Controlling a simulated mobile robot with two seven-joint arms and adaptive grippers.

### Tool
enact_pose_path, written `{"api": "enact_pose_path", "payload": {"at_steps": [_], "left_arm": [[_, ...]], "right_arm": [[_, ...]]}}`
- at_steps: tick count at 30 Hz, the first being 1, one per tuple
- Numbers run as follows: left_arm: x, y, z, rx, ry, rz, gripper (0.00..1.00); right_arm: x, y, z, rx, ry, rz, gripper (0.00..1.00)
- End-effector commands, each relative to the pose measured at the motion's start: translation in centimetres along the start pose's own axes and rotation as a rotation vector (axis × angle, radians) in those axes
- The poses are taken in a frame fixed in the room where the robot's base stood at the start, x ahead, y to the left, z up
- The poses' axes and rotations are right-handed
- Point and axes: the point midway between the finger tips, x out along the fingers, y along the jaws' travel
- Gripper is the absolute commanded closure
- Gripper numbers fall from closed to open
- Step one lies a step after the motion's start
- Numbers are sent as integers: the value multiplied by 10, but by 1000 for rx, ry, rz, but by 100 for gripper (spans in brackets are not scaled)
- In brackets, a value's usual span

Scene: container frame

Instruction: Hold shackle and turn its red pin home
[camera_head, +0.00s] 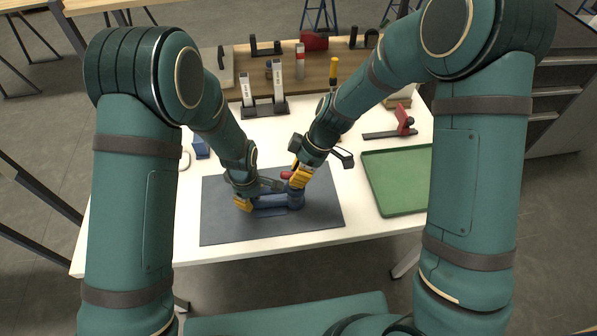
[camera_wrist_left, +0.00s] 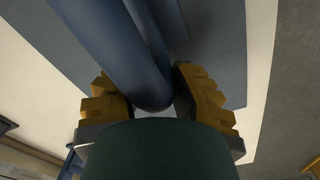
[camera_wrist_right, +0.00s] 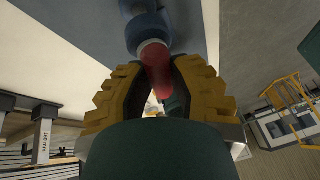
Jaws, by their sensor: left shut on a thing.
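The blue shackle (camera_head: 270,203) lies on the dark grey mat, and its round bars fill the top of the left wrist view (camera_wrist_left: 105,50). My left gripper (camera_head: 244,204) is shut on the shackle at its left end, with yellow fingers on both sides. The red pin (camera_head: 286,175) sticks out of the shackle's right end on the far side. In the right wrist view the red pin (camera_wrist_right: 156,68) reaches between the fingers of my right gripper (camera_wrist_right: 157,85). These fingers stand apart around the pin; firm contact is not visible.
The dark mat (camera_head: 220,225) lies on a white table. A green tray (camera_head: 400,205) is at the right. Behind stand two labelled posts (camera_head: 247,90), a red-and-black tool (camera_head: 403,122) and a wooden shelf board (camera_head: 345,72) with several items.

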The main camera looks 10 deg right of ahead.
Motion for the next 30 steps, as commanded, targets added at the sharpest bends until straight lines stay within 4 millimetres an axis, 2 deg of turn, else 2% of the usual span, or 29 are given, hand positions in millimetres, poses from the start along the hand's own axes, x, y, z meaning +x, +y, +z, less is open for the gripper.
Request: {"api": "enact_pose_path", "payload": {"at_steps": [16,30], "left_arm": [[0,0,0,3,0,-1,100],[0,0,1,4,0,-1,100]], "right_arm": [[0,1,0,49,11,23,100],[0,-3,1,371,80,155,100]]}}
